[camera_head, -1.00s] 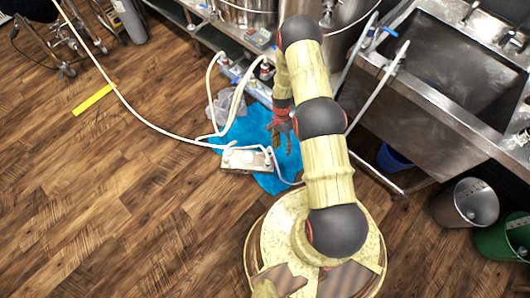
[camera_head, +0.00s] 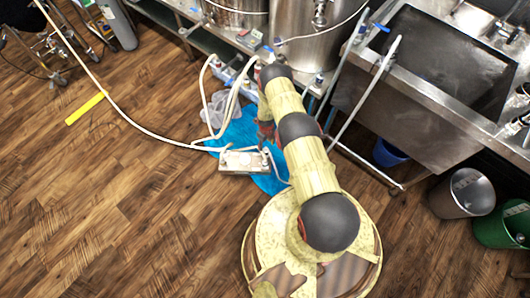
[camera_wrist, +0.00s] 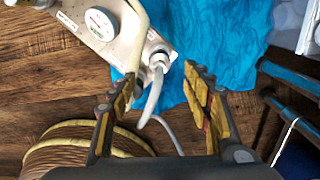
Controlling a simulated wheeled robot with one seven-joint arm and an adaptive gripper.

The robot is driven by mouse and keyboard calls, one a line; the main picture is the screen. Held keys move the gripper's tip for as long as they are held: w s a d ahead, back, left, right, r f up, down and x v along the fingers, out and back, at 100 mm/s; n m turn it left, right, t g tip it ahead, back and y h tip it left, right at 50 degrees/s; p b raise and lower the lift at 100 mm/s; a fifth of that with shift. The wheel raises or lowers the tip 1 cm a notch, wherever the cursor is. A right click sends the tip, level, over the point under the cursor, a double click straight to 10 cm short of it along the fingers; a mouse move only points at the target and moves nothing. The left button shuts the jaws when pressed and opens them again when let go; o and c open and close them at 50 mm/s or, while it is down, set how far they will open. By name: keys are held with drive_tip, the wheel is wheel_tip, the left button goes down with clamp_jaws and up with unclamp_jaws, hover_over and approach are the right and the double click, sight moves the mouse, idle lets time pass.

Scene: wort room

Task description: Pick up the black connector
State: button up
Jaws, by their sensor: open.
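I cannot make out a black connector for certain in either view. My gripper (camera_wrist: 162,82) is open in the wrist view, its yellow-and-dark fingers apart with nothing held between them. Beyond and between the fingers is a white hose fitting (camera_wrist: 158,60) on a pale metal box with a round gauge (camera_wrist: 100,24). The same box (camera_head: 243,161) lies on the floor at the edge of a blue sheet (camera_head: 240,131) in the head view. There my gripper (camera_head: 265,132) hangs over the sheet, partly hidden by my arm.
White hoses (camera_head: 150,130) run across the wooden floor and up to the tanks (camera_head: 300,50). A clear plastic bag (camera_head: 215,110) lies beside the sheet. A steel sink (camera_head: 430,90), a blue bucket (camera_head: 388,154) and bins (camera_head: 468,192) stand at right. Floor at left is mostly open.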

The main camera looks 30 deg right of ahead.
sight(266, 148)
wheel_tip(266, 148, down, 3)
drive_tip(key=shift+s+r+b, duration=0.1)
drive_tip(key=shift+r+b, duration=0.1)
drive_tip(key=shift+b, duration=0.35)
drive_tip(key=shift+f+b, duration=1.5)
drive_tip(key=shift+f, duration=1.15)
drive_tip(key=shift+c, duration=1.2)
clamp_jaws()
